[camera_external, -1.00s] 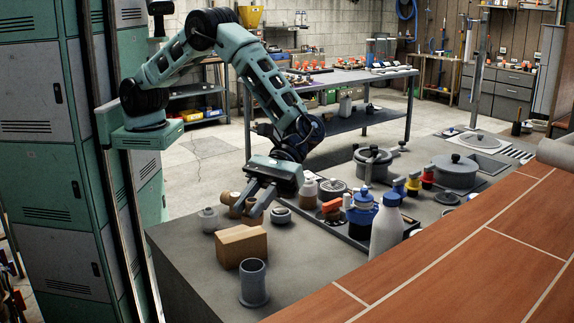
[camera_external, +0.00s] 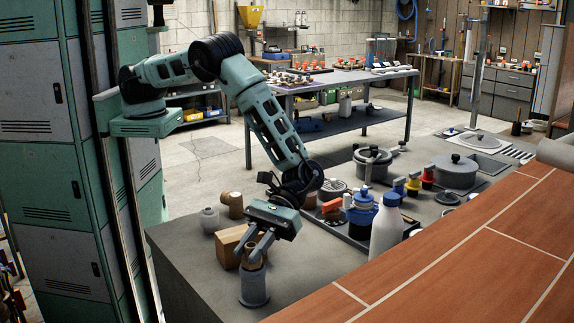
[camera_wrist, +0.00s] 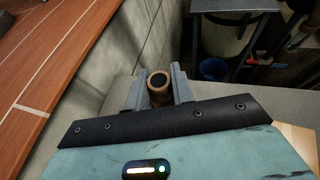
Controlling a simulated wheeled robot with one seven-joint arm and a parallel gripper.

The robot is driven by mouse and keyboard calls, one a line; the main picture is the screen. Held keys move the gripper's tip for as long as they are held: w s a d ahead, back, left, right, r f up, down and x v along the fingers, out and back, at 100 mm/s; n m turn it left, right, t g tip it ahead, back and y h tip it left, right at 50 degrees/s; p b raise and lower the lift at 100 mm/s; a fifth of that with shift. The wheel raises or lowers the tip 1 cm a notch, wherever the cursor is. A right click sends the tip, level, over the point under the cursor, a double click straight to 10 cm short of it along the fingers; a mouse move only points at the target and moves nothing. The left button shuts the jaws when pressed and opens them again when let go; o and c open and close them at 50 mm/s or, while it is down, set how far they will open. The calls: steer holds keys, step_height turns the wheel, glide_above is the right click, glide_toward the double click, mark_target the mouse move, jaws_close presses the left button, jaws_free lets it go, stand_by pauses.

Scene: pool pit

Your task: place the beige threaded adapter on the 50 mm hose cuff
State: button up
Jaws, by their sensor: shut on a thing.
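My gripper (camera_external: 252,258) is shut on the beige threaded adapter (camera_wrist: 158,82), which shows as a tan ring with a dark bore between the two grey fingers in the wrist view. In the external view the adapter (camera_external: 254,262) is small and partly covered by the fingers. It is right at the top of the upright grey cylindrical cuff (camera_external: 254,288) near the bench's front. I cannot tell whether adapter and cuff touch. The cuff is hidden in the wrist view.
A cardboard-coloured block (camera_external: 229,246) stands close behind and left of the cuff. A brown fitting (camera_external: 232,204) and a grey one (camera_external: 209,220) are farther back. A white bottle (camera_external: 386,228) and blue-topped container (camera_external: 361,214) stand right. Bench space right of the cuff is clear.

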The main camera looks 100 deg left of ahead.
steer(key=shift+f, duration=0.15)
steer(key=o, duration=1)
